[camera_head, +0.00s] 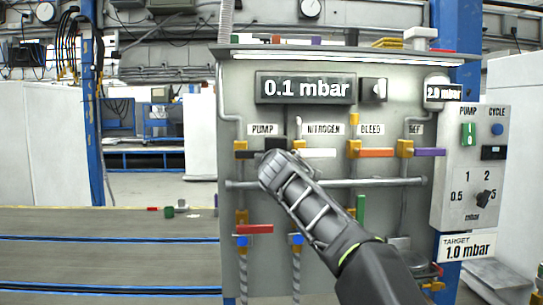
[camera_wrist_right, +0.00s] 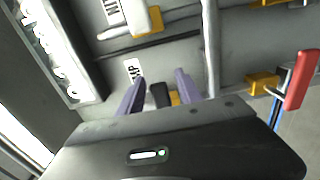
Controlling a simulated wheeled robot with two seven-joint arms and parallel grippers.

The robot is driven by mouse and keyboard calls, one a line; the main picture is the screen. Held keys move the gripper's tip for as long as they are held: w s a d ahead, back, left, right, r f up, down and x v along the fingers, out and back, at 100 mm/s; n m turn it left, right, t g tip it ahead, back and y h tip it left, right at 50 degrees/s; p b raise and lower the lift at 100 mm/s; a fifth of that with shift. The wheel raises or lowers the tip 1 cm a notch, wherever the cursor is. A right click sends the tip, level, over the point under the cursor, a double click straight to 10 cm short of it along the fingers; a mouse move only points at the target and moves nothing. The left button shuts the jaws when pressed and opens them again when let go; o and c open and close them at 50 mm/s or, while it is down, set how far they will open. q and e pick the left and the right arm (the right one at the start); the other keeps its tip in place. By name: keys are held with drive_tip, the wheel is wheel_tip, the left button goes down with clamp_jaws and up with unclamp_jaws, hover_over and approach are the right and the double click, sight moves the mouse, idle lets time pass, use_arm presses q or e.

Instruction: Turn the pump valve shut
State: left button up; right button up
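The pump valve has a yellow body (camera_head: 240,147) and a black handle (camera_head: 249,155), under the PUMP label (camera_head: 262,129) on the grey panel. The handle looks level, pointing right, though my gripper hides part of it. My right gripper (camera_head: 273,150) is at this valve. In the right wrist view, its two fingers (camera_wrist_right: 158,92) stand on either side of the black handle (camera_wrist_right: 160,94), with gaps visible on both sides. Part of the yellow body (camera_wrist_right: 175,98) shows behind. My left gripper is not in view.
The nitrogen valve's white handle (camera_head: 320,153) is close to the right of my gripper. The orange bleed handle (camera_head: 377,152) and purple handle (camera_head: 430,152) are farther right. A red handle (camera_head: 254,229) sits below. The display (camera_head: 305,88) reads 0.1 mbar; the target sign (camera_head: 467,247) reads 1.0 mbar.

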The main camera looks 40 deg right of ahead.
drive_tip(key=b+v, duration=0.2)
drive_tip(key=v, duration=0.5)
drive_tip(key=shift+s+a, duration=0.25)
drive_tip(key=shift+s, duration=0.05)
idle(0.6)
